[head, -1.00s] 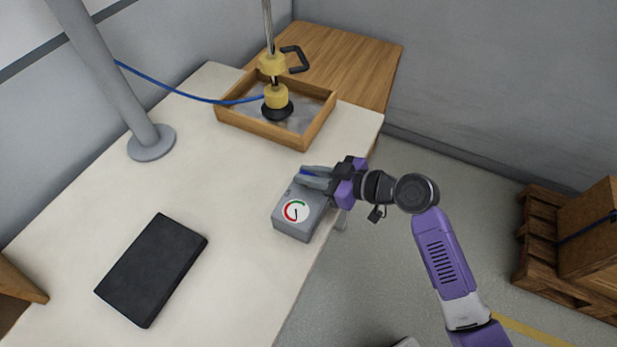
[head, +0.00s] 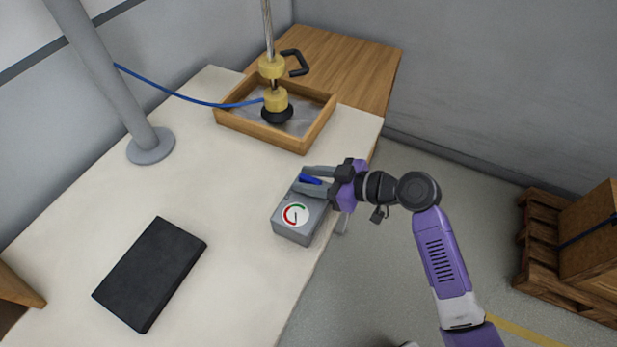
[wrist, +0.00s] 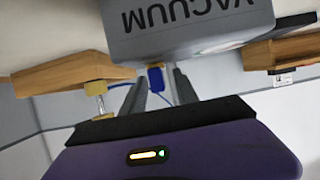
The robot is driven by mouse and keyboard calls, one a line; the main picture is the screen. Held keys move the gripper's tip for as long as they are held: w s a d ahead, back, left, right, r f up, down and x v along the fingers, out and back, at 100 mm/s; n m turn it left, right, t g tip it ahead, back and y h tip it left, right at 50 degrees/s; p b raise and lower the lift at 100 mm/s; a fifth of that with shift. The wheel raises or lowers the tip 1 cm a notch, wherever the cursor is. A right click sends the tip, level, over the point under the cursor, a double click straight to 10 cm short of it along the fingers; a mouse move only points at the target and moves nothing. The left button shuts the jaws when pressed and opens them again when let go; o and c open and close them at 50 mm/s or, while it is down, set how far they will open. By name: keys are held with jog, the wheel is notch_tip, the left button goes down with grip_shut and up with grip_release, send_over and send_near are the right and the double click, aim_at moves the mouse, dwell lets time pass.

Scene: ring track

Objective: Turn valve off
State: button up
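The grey vacuum box (head: 300,216) with a round red and green dial sits at the table's right edge. In the wrist view the box (wrist: 185,25) shows the word VACUUM upside down. The blue valve lever (head: 311,179) is at the box's far end, and it also shows in the wrist view (wrist: 155,77). My gripper (head: 308,181) is open, with one finger on each side of the lever. In the wrist view small gaps show between the lever and the fingers. The lever's pivot is hidden.
A wooden tray (head: 322,124) holds a yellow and black suction tool (head: 276,101) with a blue hose (head: 180,94). A black flat case (head: 150,273) and a grey post (head: 115,85) are on the white table (head: 225,215). A pallet with a carton (head: 590,235) stands right on the floor.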

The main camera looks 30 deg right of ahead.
jog(key=b+v, duration=0.1)
jog(key=v, duration=0.7)
dwell(0.5)
